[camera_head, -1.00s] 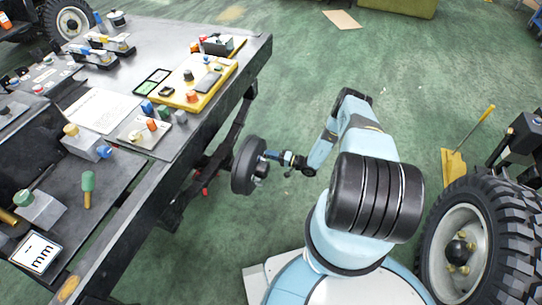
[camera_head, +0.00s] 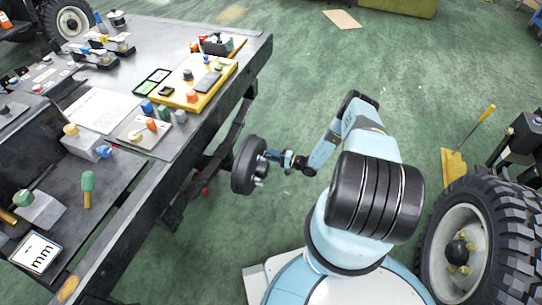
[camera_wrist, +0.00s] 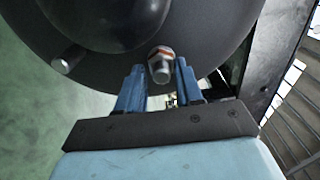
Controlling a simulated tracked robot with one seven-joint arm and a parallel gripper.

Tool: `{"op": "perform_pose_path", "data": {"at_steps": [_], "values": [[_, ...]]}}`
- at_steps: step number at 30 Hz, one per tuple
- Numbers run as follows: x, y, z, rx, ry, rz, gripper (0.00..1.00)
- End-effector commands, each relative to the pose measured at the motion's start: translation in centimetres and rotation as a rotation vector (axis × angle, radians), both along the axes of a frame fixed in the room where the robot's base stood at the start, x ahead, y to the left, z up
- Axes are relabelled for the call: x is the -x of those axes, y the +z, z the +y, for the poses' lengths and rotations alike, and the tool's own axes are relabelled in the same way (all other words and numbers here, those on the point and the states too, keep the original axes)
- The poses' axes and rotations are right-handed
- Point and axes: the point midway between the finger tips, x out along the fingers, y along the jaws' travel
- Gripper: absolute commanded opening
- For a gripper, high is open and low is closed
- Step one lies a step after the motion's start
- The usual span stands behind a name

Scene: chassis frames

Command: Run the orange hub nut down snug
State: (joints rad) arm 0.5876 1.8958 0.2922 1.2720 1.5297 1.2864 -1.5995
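The dark round hub (camera_head: 245,168) stands upright beside the bench, facing my arm. It fills the top of the wrist view (camera_wrist: 215,50), with a bulging dark centre. A metal nut with an orange-red band (camera_wrist: 161,67) sits on the hub face near its lower rim. My gripper (camera_wrist: 158,72) has its two blue fingers apart, one on each side of the nut. Gaps show between the fingers and the nut, so it is not clamped. In the head view, my gripper (camera_head: 270,155) is close to the hub face; the nut cannot be made out clearly there.
A bare stud or pin (camera_wrist: 67,60) sticks out of the hub to the left. The workbench (camera_head: 190,150) with tools and a yellow tray (camera_head: 205,88) is left of the hub. A large tyre (camera_head: 505,215) stands at right. Green floor lies open behind the arm.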

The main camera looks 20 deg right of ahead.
Motion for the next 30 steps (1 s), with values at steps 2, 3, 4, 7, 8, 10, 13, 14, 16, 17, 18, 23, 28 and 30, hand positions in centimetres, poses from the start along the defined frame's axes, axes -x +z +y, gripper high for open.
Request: {"op": "perform_pose_path", "data": {"at_steps": [2,3,4,7,8,10,13,14,16,17,18,23,28,30], "values": [[0.0,0.0,0.0,0.000,0.000,0.000,0.41],[0.0,0.0,0.0,-0.001,0.001,-0.001,0.45],[0.0,0.0,0.1,-0.002,0.001,0.000,0.48],[0.1,0.1,0.1,-0.003,0.002,-0.001,0.54],[0.1,0.1,0.2,-0.004,0.002,-0.002,0.54],[0.1,0.1,0.2,-0.004,0.003,-0.002,0.54],[0.1,0.1,0.2,-0.005,0.003,-0.002,0.54],[0.1,0.1,0.1,-0.005,0.003,-0.002,0.54],[0.3,0.1,-0.2,-0.005,0.002,-0.001,0.54],[0.4,0.1,-0.4,-0.005,0.002,-0.001,0.54],[0.7,0.1,-0.7,-0.005,0.001,-0.001,0.54],[2.2,0.1,-2.9,-0.005,0.000,-0.002,0.54],[4.2,0.0,-5.6,-0.004,0.000,-0.001,0.54],[5.0,0.0,-6.7,-0.005,0.000,-0.001,0.54]]}}
